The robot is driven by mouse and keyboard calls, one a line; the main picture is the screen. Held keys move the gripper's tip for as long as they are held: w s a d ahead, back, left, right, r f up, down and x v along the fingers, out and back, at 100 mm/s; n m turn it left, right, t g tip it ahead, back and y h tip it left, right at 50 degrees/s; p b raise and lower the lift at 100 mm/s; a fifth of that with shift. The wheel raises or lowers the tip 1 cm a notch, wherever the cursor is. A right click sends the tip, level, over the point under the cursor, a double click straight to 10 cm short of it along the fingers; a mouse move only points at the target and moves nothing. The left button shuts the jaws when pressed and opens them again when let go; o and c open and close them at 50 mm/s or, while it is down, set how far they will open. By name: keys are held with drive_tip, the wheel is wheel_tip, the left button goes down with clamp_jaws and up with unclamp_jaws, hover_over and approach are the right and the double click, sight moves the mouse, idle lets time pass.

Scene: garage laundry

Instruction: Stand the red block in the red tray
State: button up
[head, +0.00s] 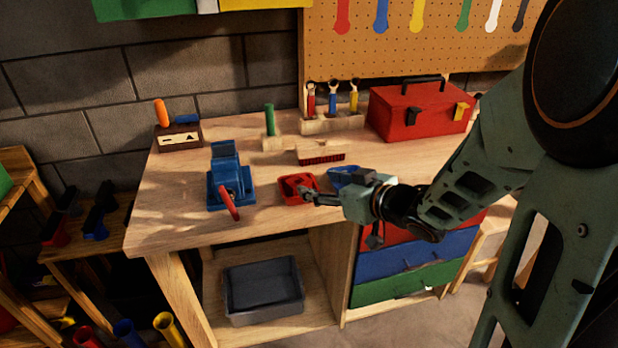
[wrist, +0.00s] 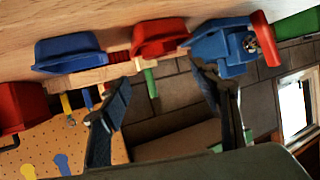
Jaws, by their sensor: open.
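The red tray (head: 285,197) sits on the workbench, just right of the blue vise. It also shows in the wrist view (wrist: 160,38), tilted by the camera angle, beyond the fingertips. My gripper (head: 304,192) is at the tray's right side in the head view and overlaps part of it. In the wrist view the two fingers of my gripper (wrist: 161,76) stand wide apart with nothing between them. I cannot make out a separate red block in either view. The inside of the tray is partly covered by my gripper in the head view and cannot be seen in the wrist view.
The blue vise (head: 226,180) with a red handle stands left of the tray. A blue tray (head: 343,176) is close on the right, partly behind my wrist. A brush (head: 320,155) lies behind. A red toolbox (head: 410,112) stands at the back right. The bench's front left is clear.

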drive_tip(key=v, duration=0.3)
drive_tip(key=shift+s+d+r, duration=0.1)
drive_tip(key=shift+s+d, duration=0.05)
drive_tip(key=shift+s, duration=0.05)
